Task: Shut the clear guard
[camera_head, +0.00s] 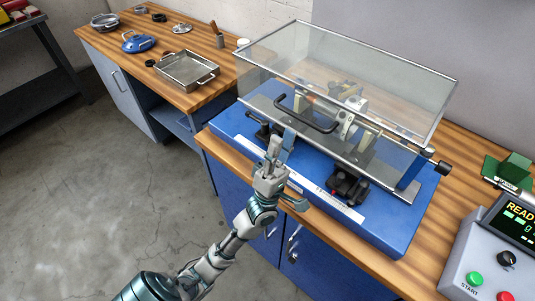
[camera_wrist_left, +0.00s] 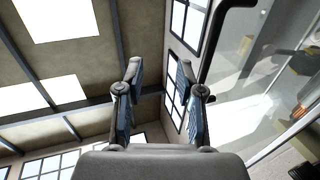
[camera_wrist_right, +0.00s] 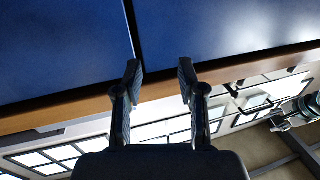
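The clear guard (camera_head: 345,62) is a transparent box with a metal frame above the blue balancing machine (camera_head: 395,228). Its lower front edge seems to sit above the machine's bed; I cannot tell how large the gap is. A black bar handle (camera_head: 308,116) is on its front. My left gripper (camera_head: 281,145) is in front of and below the handle, apart from it. The left wrist view shows its fingers (camera_wrist_left: 159,75) open and empty, with the dark handle (camera_wrist_left: 212,60) off to the right. My right gripper (camera_wrist_right: 160,75) is open and empty near blue cabinet fronts (camera_wrist_right: 60,50).
A control box (camera_head: 495,250) with green and red buttons stands at the right. A metal tray (camera_head: 186,70) and a blue part (camera_head: 138,42) lie on the left bench. Black clamps (camera_head: 348,187) stick out at the machine's front. A green block (camera_head: 508,170) is at the far right.

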